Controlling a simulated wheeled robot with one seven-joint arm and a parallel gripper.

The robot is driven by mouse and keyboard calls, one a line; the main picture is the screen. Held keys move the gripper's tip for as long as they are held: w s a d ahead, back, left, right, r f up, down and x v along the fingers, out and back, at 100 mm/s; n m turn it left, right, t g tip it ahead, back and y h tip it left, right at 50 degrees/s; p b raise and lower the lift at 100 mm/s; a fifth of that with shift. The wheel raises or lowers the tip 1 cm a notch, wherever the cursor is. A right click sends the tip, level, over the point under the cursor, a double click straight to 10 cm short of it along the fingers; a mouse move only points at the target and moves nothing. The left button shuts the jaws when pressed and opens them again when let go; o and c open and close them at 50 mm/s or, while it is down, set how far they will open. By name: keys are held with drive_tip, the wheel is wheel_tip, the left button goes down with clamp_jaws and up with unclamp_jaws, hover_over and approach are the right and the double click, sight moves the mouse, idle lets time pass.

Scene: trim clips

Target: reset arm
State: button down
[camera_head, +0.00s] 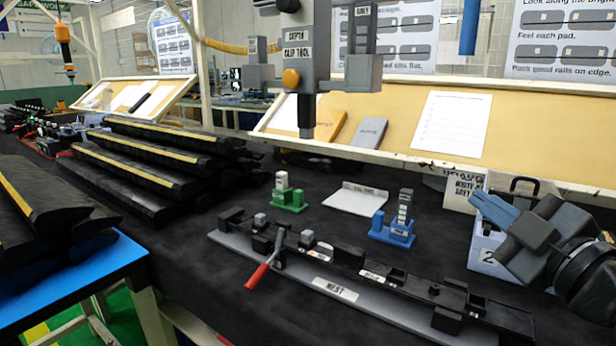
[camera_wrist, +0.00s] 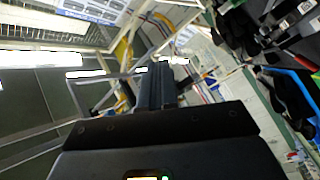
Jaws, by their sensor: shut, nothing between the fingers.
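My gripper (camera_head: 478,204) is at the right of the head view, raised over the white bin marked 2. Its blue-grey fingers point left and are together with nothing between them. In the wrist view the fingers (camera_wrist: 158,72) also show as one closed dark column, with the room, ceiling lights and tilted workbench behind. My gripper touches no object that I can make out.
The nest (camera_head: 335,290) lies on the black table with a red-handled lever (camera_head: 262,274). A green holder (camera_head: 289,199), a blue holder (camera_head: 393,232) and a white tray (camera_head: 356,199) stand behind it. The clip tool (camera_head: 306,60) hangs above. The white bin (camera_head: 484,252) is beneath my gripper.

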drive_tip(key=s+a+f+m+g+h, duration=0.1)
drive_tip(key=s+a+f+m+h, duration=0.2)
drive_tip(key=s+f+m, duration=0.5)
drive_tip(key=s+a+f+m+h, duration=0.3)
drive_tip(key=s+f+m, duration=0.3)
drive_tip(key=s+f, duration=0.35)
drive_tip(key=s+d+f+g, duration=0.1)
drive_tip(key=s, duration=1)
drive_tip(key=s+d+f+g+y+p, duration=0.1)
drive_tip(key=s+d+f, duration=0.1)
drive_tip(key=s, duration=1)
drive_tip(key=shift+s+g, duration=0.3)
drive_tip(key=shift+g, duration=0.1)
